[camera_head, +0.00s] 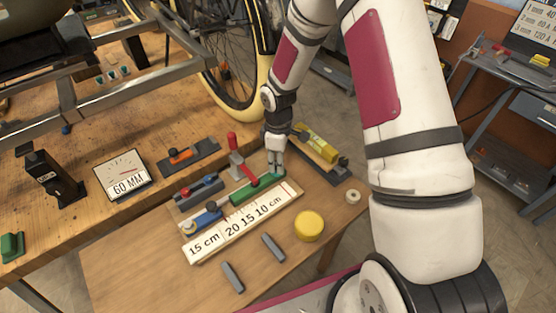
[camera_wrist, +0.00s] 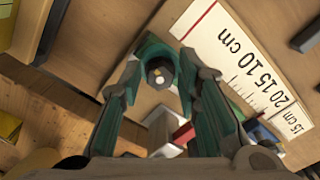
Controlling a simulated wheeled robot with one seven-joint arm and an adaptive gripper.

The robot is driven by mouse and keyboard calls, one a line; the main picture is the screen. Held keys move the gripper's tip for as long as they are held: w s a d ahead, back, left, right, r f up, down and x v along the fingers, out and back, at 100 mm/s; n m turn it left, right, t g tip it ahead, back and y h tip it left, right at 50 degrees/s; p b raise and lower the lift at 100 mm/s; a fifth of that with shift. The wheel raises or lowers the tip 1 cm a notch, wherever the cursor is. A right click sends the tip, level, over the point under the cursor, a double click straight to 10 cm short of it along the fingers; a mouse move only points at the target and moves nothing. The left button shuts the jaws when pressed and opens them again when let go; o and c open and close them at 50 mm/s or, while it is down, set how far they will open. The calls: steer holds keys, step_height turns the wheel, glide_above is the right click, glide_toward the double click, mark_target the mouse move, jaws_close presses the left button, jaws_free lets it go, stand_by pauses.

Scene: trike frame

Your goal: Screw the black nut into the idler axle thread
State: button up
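My gripper (camera_head: 276,168) points down over the near end of the workbench, at the green block (camera_head: 257,190) behind the ruler board. In the wrist view its two fingers (camera_wrist: 160,80) stand apart, one on each side of a dark round part (camera_wrist: 160,72) with a small pale and yellowish centre. This part sits against a green piece (camera_wrist: 150,48). I cannot tell whether the round part is the black nut or the axle end. The fingers do not clearly touch it. In the head view the nut and the axle thread cannot be made out.
A ruler board (camera_head: 243,222) lies in front of the green block. A red-handled clamp (camera_head: 238,160) stands close to its left, and a yellow block (camera_head: 317,147) lies to the right. A yellow disc (camera_head: 309,226) and grey bars (camera_head: 232,277) lie nearer. A wheel (camera_head: 232,55) stands behind.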

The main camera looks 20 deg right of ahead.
steer(key=shift+n, duration=0.8)
steer(key=shift+n, duration=0.9)
steer(key=shift+w+n, duration=0.1)
steer(key=shift+n, duration=0.7)
steer(key=shift+n, duration=0.9)
